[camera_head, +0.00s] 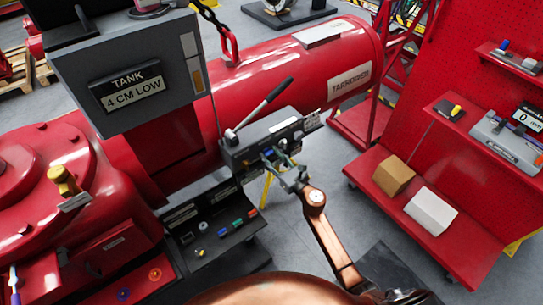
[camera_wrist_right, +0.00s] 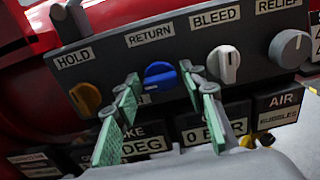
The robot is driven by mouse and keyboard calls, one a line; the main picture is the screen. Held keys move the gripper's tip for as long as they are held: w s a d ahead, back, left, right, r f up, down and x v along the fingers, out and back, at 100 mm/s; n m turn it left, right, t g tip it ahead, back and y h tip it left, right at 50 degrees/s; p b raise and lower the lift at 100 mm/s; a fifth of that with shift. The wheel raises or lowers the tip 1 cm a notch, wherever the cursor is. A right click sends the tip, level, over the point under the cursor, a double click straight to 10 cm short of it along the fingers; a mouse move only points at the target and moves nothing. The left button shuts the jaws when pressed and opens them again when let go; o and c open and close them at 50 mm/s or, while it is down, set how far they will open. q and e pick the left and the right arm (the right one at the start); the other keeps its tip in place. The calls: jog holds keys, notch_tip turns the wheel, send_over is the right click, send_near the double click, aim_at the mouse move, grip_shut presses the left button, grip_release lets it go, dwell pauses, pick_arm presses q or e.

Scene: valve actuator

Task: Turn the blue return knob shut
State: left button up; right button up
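The blue return knob (camera_wrist_right: 160,75) sits under the RETURN label on the grey valve panel (camera_wrist_right: 185,50). Its grip bar lies roughly crosswise. In the head view the knob shows as a small blue spot (camera_head: 268,154). My right gripper (camera_wrist_right: 160,78) is open, with green-padded fingers on either side of the knob in the wrist view. I see no clear contact, and cannot tell how deep the fingers reach. In the head view this gripper (camera_head: 289,171) is at the panel's front. My left gripper is not in view.
An orange HOLD knob (camera_wrist_right: 85,98) is left of the blue knob. A white BLEED knob (camera_wrist_right: 223,64) stands close to the right finger, with a RELIEF knob (camera_wrist_right: 290,48) beyond. Labelled boxes sit below. A long lever (camera_head: 265,104) rises above the panel.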

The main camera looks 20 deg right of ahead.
jog(key=c, duration=0.8)
jog(key=shift+m, duration=0.3)
jog(key=m+p, duration=0.1)
jog(key=m, duration=0.5)
jog(key=shift+d, duration=0.1)
jog(key=m+p, duration=0.1)
jog(key=m, duration=0.4)
jog(key=shift+m, duration=0.3)
jog(key=shift+f+m+p, duration=0.15)
jog(key=shift+m+p, duration=0.8)
jog(key=shift+m, duration=1.55)
jog(key=shift+d, duration=0.1)
